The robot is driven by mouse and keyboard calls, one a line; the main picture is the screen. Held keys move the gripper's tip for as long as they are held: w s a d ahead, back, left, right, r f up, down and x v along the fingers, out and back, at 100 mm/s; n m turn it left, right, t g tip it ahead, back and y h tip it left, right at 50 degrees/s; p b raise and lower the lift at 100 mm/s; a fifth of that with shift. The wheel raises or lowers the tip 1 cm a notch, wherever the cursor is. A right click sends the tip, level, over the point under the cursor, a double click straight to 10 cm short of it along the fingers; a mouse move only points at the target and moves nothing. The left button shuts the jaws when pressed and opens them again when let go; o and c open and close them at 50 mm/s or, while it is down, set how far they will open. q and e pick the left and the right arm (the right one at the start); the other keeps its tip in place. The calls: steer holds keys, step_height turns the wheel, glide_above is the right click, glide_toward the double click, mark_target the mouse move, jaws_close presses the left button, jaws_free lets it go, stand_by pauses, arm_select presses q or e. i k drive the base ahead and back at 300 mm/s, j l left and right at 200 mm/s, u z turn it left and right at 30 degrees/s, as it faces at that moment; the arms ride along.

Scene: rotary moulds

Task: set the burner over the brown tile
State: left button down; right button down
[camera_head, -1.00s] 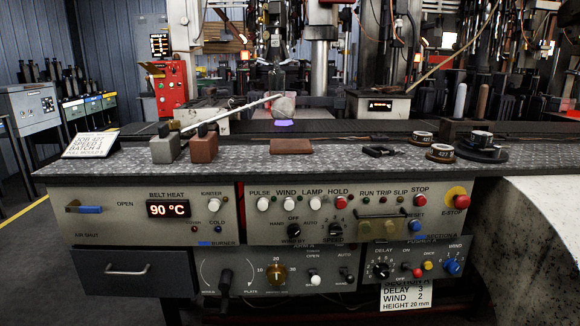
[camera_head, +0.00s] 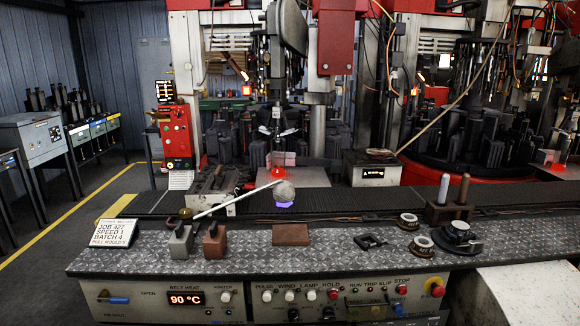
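The brown tile (camera_head: 290,235) lies flat on the patterned grey bench top, near its middle. What looks like the burner is a grey rounded head (camera_head: 284,192) at the end of a pale slanting rod (camera_head: 236,200). A violet-blue glow shows just under the head. The head is behind the tile, over the dark belt, and not above the tile. The rod runs down left towards a grey block (camera_head: 181,242) and a reddish-brown block (camera_head: 214,240), both with dark tops. Neither of my grippers is in view.
A card (camera_head: 114,233) stands at the bench's left. A dark bracket (camera_head: 369,241), several round dial-like pieces (camera_head: 408,221) and a holder with two upright rods (camera_head: 449,211) are at the right. The control panel (camera_head: 186,300) is in front; red machinery stands behind the belt.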

mark_target(284, 191)
steer(key=j+z, duration=0.4)
steer(key=j, duration=0.2)
steer(key=k+j+z, duration=0.1)
steer(key=j+z, duration=0.3)
steer(key=j, duration=0.15)
